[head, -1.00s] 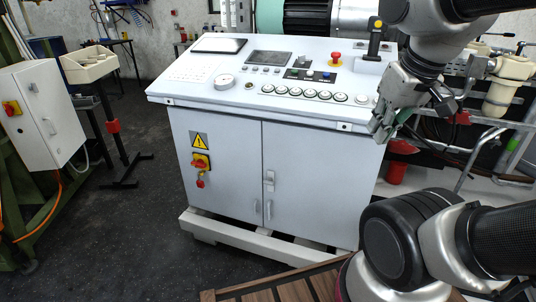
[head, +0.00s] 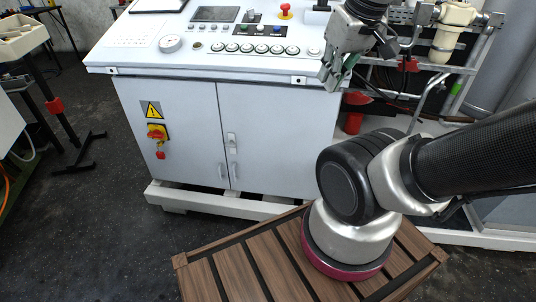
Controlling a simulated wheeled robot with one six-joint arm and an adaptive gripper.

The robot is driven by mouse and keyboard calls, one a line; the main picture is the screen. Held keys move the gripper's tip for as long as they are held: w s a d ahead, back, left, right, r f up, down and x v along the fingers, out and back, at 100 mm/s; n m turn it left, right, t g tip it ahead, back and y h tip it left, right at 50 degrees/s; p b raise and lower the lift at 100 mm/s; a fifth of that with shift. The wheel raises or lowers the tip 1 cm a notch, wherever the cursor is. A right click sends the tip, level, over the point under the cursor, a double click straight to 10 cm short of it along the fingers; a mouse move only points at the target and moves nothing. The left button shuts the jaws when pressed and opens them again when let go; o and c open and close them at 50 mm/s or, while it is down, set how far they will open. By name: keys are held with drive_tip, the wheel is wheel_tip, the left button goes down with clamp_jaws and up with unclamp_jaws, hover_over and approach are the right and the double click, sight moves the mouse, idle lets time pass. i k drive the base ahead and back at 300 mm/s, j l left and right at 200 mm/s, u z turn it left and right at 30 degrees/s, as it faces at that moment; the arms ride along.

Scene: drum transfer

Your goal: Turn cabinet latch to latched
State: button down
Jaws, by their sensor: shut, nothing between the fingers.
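The cabinet (head: 185,145) is a light grey control console with two front doors. My gripper (head: 328,84) is at the upper right, in front of the console's right corner, fingers pointing down. It is shut and empty, apart from the latch, higher and to its right.
A red-and-yellow rotary switch (head: 157,132) is on the left door under a warning sign (head: 152,109). Door handles (head: 234,172) sit below the latch. A slatted wooden platform (head: 230,270) lies in front. Pipework and a red funnel-like part (head: 352,122) stand to the right.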

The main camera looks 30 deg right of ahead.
sight(230, 144)
drive_tip(key=i+l+u, duration=0.1)
drive_tip(key=i+l, duration=0.15)
drive_tip(key=i+l+u, duration=0.1)
drive_tip(key=l, duration=0.3)
drive_tip(key=i+l+u, duration=0.1)
drive_tip(key=i+l, duration=0.2)
drive_tip(key=l, duration=0.1)
